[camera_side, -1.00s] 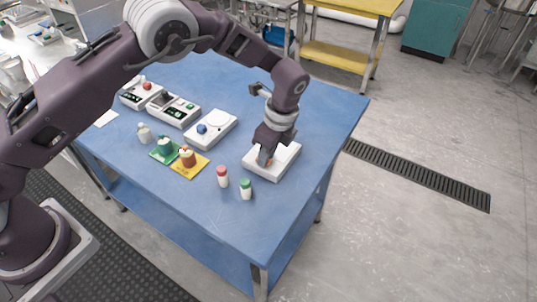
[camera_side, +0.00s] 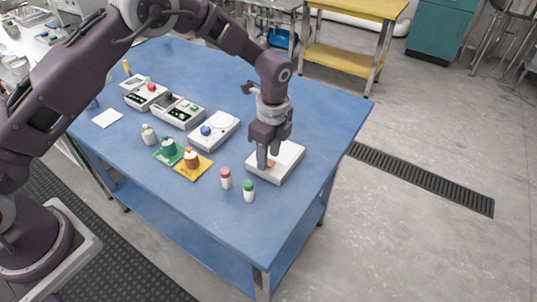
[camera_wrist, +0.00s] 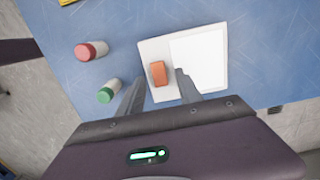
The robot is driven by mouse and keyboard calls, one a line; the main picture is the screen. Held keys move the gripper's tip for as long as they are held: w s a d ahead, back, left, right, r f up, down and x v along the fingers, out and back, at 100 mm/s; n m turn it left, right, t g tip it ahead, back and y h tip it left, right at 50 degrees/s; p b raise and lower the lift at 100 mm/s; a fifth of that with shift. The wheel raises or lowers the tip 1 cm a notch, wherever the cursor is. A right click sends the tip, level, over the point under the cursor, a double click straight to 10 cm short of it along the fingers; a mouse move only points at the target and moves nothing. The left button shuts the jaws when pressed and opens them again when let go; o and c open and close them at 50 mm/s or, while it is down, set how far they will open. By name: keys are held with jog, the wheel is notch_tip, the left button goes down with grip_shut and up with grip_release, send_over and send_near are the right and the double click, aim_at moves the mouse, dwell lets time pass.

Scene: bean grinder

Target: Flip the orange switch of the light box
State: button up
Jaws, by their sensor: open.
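The light box is a flat white box (camera_side: 290,157) near the right edge of the blue table, with a bright white panel; it also shows in the wrist view (camera_wrist: 200,58). Its orange switch (camera_wrist: 158,73) is on the left part of the box in the wrist view, and partly shows in the side view (camera_side: 271,162) beside my fingers. My gripper (camera_side: 267,163) points down over the switch side of the box. In the wrist view its fingers (camera_wrist: 158,80) are apart, one on each side of the switch, with nothing held. I cannot tell whether the fingertips touch the box.
A red-capped bottle (camera_side: 226,178) and a green-capped bottle (camera_side: 249,191) stand close to the box. A white device with a blue knob (camera_side: 206,131), more devices and bottles on green and yellow mats (camera_side: 193,170) stand farther left. The table's front is clear.

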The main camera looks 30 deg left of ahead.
aim_at(270, 163)
jog(key=r, duration=0.6)
jog(key=shift+d+r, duration=0.2)
jog(key=shift+r, duration=0.1)
jog(key=shift+r, duration=0.1)
jog(key=s+a+r+n+t, duration=0.1)
jog(key=s+a+r+n, duration=0.2)
jog(key=s+r, duration=0.3)
jog(key=s+a+r+n+t+h, duration=0.1)
jog(key=s+a+r+n, duration=0.2)
jog(key=r, duration=0.4)
jog(key=s+a+r+n+t, duration=0.1)
jog(key=s+a+r+n, duration=0.1)
jog(key=s+r+n, duration=0.4)
jog(key=s+a+n+t, duration=0.2)
jog(key=s+n, duration=0.4)
jog(key=s, duration=1)
jog(key=shift+a+r+t, duration=0.3)
jog(key=shift+a+r, duration=0.05)
jog(key=shift+a, duration=0.55)
jog(key=shift+s, duration=0.1)
